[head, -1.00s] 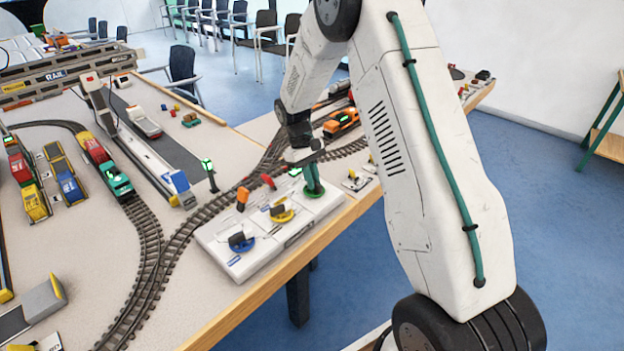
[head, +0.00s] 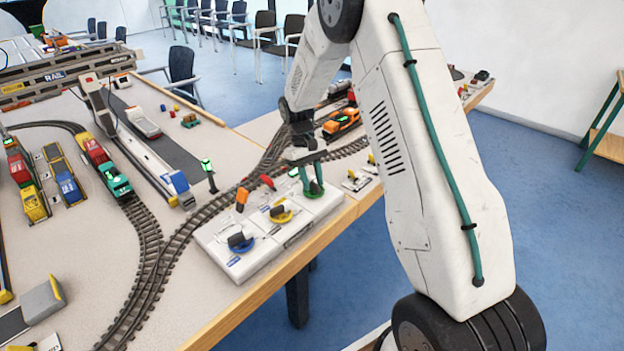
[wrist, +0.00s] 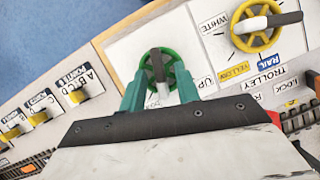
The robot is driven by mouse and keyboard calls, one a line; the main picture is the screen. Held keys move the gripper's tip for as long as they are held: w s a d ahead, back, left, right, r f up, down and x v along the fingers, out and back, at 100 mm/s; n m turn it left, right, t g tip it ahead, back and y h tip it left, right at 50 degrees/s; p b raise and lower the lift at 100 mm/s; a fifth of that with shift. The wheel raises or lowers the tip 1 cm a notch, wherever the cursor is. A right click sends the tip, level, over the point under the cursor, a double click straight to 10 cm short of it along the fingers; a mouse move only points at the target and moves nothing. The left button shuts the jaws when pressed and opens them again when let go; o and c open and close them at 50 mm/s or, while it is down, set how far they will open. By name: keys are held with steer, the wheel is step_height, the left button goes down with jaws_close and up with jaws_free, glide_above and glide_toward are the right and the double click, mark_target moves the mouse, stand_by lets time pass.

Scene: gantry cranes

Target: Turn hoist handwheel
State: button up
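The green handwheel (head: 313,193) is at the far end of a white control panel (head: 262,262) on the table edge. In the wrist view the green handwheel (wrist: 172,70) has a crossbar, dark at the top and pale at the bottom, pointing nearly straight up the picture. A label reading "UP" lies to its right. My gripper (head: 311,182) is over this wheel. In the wrist view my gripper (wrist: 160,82) is open, with one green finger on each side of the crossbar and gaps between. The lower part of the wheel is partly hidden by the gripper.
A yellow handwheel (head: 281,215) and a blue handwheel (head: 240,243) share the panel. The yellow wheel (wrist: 256,30) is close on the right in the wrist view. Small lettered switches (wrist: 85,88) are on the left. Tracks (head: 175,250) run behind the panel.

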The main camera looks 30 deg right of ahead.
steer(key=v, duration=0.7)
steer(key=shift+w+r, duration=0.2)
steer(key=shift+r, duration=0.15)
stand_by(1.0)
